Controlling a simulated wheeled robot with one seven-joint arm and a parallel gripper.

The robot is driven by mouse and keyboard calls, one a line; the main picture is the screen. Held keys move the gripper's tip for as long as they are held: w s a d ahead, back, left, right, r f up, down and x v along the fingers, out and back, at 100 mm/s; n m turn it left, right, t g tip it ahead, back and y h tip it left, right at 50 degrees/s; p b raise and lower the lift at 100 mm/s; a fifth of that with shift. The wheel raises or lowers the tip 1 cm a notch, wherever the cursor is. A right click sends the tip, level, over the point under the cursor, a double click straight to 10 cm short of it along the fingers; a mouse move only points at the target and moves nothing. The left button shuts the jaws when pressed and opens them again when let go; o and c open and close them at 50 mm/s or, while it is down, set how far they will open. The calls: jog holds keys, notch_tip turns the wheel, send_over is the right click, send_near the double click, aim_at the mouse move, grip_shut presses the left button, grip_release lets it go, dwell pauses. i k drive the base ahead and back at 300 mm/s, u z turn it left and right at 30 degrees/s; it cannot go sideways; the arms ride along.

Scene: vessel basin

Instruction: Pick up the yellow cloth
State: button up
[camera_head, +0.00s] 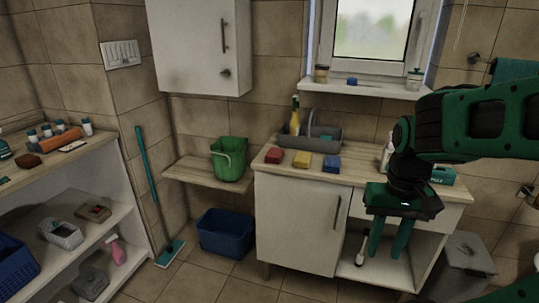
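A small yellow folded block, which looks like the yellow cloth (302,160), lies on the wooden counter (262,165) between a red block (274,156) and a blue block (332,163). My gripper (386,254) points down at the right, in front of the counter's open lower section. Its two green fingers are apart with nothing visible between them. It is well to the right of the yellow cloth and lower in the picture.
A grey caddy (318,137) with a yellow bottle (295,116) stands behind the blocks. A bottle (387,152) is partly hidden by my arm. A green bucket (229,160) sits on a low shelf at left. A blue basin (226,232) is on the floor.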

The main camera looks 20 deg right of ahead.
aim_at(302, 159)
jog(key=z, duration=0.2)
jog(key=i, duration=1.3)
jog(key=z, duration=0.55)
